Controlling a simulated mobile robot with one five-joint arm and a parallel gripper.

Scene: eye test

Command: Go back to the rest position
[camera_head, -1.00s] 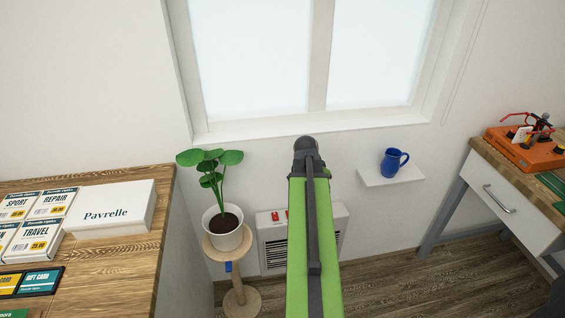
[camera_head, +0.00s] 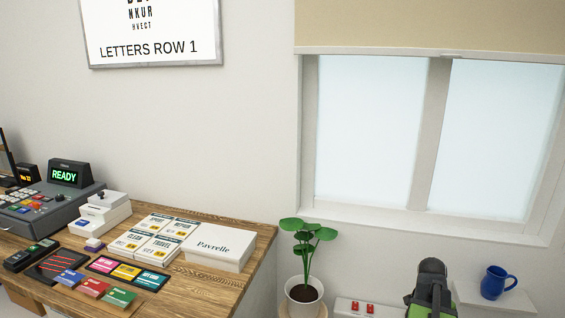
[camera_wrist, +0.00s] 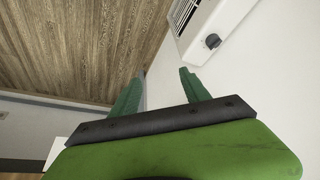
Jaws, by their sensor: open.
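My gripper (camera_wrist: 162,74) shows in the wrist view with its two green fingers apart and nothing between them. Beyond it are a pale wall and a wooden floor (camera_wrist: 85,45). In the head view, part of my green and dark arm (camera_head: 432,290) stands at the bottom right, between the potted plant (camera_head: 304,292) and the blue mug (camera_head: 495,283). My fingers cannot be made out in the head view.
A wooden counter (camera_head: 215,287) at left holds a register (camera_head: 45,207), card packs and a white Pavrelle box (camera_head: 220,247). The mug sits on a small wall shelf (camera_head: 520,300). A white heater (camera_head: 345,306) is low on the wall; it also shows in the wrist view (camera_wrist: 215,18).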

